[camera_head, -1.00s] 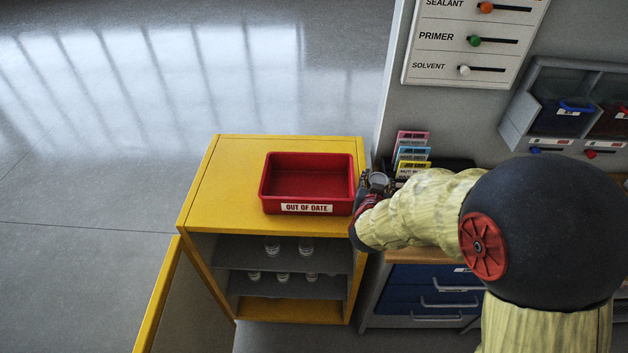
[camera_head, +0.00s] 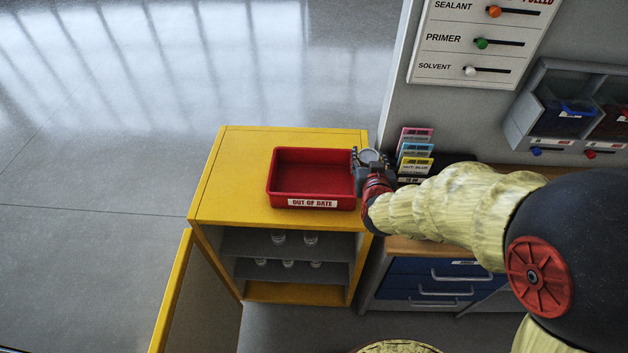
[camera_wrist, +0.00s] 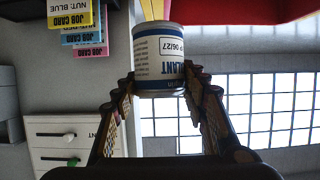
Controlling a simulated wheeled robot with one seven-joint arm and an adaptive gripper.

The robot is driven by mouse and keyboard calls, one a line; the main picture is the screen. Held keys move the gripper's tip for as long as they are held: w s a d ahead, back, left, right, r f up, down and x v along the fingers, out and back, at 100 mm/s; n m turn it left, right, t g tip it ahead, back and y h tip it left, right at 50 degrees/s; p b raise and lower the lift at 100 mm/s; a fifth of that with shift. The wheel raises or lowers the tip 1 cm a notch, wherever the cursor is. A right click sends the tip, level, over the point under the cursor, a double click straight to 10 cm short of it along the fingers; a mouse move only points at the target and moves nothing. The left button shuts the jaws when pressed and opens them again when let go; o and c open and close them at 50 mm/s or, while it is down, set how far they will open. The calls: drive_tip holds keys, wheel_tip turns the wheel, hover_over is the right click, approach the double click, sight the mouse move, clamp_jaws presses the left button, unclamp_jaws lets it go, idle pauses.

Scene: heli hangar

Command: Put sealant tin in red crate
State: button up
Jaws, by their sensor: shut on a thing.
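The sealant tin (camera_wrist: 158,60) is white and blue with a label ending in "LANT" and a date sticker, seen in the wrist view between my fingers. My gripper (camera_wrist: 160,85) is shut on it. In the head view my gripper (camera_head: 371,162) holds the tin (camera_head: 371,156) at the right edge of the red crate (camera_head: 312,203). The crate is labelled "OUT OF DATE", looks empty, and stands on the yellow cabinet (camera_head: 235,185). A red surface (camera_wrist: 240,10) shows at the top of the wrist view. The tin's height over the cabinet is hard to tell.
Several tins (camera_head: 279,238) stand on shelves inside the cabinet, whose yellow-edged door (camera_head: 172,290) is open. Job cards (camera_head: 415,150) stand in a rack just right of my gripper. A wall board (camera_head: 475,45) with sliders and blue drawers (camera_head: 430,285) are at the right.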

drive_tip(key=s+a+n+g+y+p, duration=0.15)
drive_tip(key=s+a+n+y, duration=0.35)
drive_tip(key=a, duration=0.5)
drive_tip(key=b, duration=0.2)
hover_over(323, 179)
drive_tip(key=shift+m+t, duration=0.25)
drive_tip(key=shift+m, duration=0.05)
drive_tip(key=shift+f, duration=6.65)
drive_tip(key=shift+f, duration=0.1)
drive_tip(key=o, duration=1.4)
drive_tip(key=shift+s+f, duration=0.1)
